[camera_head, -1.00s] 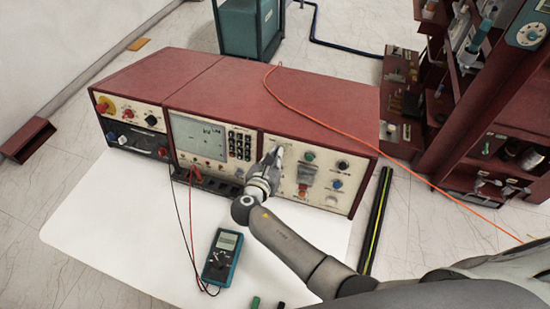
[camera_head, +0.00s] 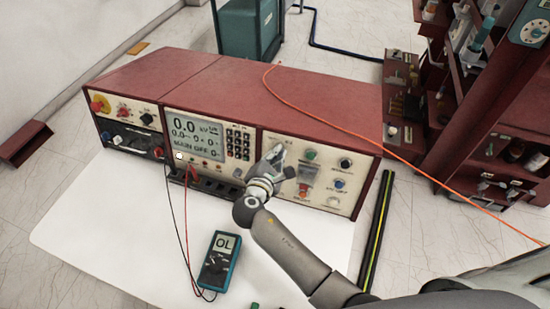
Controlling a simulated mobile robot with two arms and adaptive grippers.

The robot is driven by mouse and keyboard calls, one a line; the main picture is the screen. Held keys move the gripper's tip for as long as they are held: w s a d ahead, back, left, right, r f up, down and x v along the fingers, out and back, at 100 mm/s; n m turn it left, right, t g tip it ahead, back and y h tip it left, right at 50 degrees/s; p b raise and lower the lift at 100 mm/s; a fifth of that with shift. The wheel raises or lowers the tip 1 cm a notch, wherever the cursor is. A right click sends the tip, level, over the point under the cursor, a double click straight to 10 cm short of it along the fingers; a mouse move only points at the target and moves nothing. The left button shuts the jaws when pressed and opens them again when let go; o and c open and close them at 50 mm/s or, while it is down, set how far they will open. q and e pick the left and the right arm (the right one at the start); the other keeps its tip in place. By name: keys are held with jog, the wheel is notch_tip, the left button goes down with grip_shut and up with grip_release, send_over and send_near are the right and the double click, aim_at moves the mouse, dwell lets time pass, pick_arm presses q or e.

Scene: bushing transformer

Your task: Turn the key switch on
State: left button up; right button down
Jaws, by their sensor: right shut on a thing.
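The red control cabinet (camera_head: 215,85) has a cream front panel with a display (camera_head: 196,133) that shows "0.0" and a line that seems to read "MAIN OFF". My right gripper (camera_head: 277,153) is at the left part of the cabinet's right-hand panel, its fingers closed against the panel face. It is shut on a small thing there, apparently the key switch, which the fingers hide. I cannot make out the key or its angle. My left gripper is not in view.
Other knobs and buttons, such as a green button (camera_head: 310,154) and a blue knob (camera_head: 340,184), sit close right of my gripper. A multimeter (camera_head: 218,262) with red and black leads lies on the white mat (camera_head: 110,225). An orange cable (camera_head: 330,122) crosses the cabinet top.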

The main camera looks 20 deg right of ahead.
jog(key=shift+m, duration=0.3)
dwell(0.4)
jog(key=c, duration=1.6)
grip_release()
jog(key=shift+w+d+f, duration=0.1)
jog(key=shift+w+f, duration=0.05)
jog(key=shift+w, duration=0.05)
jog(key=shift+s, duration=0.15)
jog(key=v, duration=1.2)
